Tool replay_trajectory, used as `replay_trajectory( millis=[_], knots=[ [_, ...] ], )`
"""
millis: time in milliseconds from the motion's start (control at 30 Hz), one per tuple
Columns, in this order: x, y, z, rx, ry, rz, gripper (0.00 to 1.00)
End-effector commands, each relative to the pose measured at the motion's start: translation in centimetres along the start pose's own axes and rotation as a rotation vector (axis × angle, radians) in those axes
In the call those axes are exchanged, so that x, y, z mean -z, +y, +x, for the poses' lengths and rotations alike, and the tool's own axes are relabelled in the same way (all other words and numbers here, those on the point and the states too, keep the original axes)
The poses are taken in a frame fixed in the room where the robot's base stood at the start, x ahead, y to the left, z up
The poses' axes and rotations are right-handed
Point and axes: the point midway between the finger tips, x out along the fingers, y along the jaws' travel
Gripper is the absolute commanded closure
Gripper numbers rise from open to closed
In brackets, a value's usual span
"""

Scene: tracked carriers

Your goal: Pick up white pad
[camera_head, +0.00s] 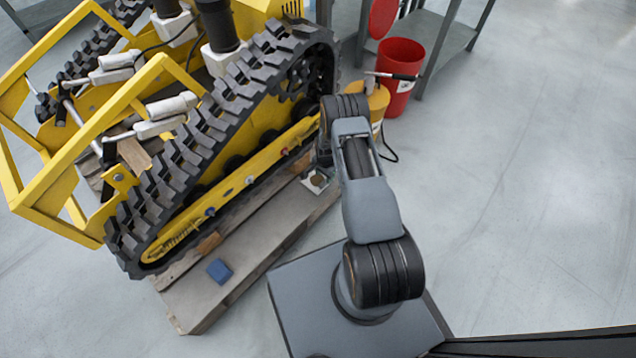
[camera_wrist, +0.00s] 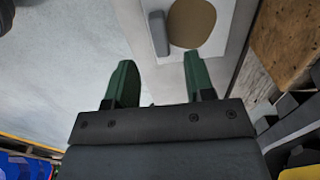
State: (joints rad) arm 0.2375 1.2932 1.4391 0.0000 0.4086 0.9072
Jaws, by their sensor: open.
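A white, flat, squarish thing (camera_wrist: 218,42), seemingly the white pad, shows at the top of the wrist view, beyond my fingertips. A tan round piece and a grey bar appear on it; its far side is cut off by the frame. In the head view a small whitish patch (camera_head: 317,183) at the pallet's edge, beside my arm's end, seems to be the same thing. My gripper (camera_wrist: 158,62) is open, its two green fingers apart with nothing between them. In the head view my gripper is largely hidden behind my arm.
A yellow tracked carrier (camera_head: 232,115) stands on a wooden pallet (camera_head: 262,240) to the left, its track close to my arm. A blue block (camera_head: 219,270) lies on the pallet. A red bin (camera_head: 400,72) stands behind. The floor on the right is clear.

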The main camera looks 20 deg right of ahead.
Motion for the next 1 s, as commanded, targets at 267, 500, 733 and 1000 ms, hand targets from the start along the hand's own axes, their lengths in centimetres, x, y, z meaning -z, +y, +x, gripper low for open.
replay_trajectory(
  millis=[267, 500, 733, 1000],
  knots=[
    [0.1, 0.0, 4.0, -0.001, 0.0, 0.0, 0.51],
    [0.2, 0.0, 4.6, 0.0, 0.001, 0.0, 0.51],
    [0.1, 0.0, 4.6, 0.0, 0.0, 0.0, 0.65],
    [0.1, 0.0, 4.6, -0.001, 0.0, 0.0, 0.91]
  ],
)
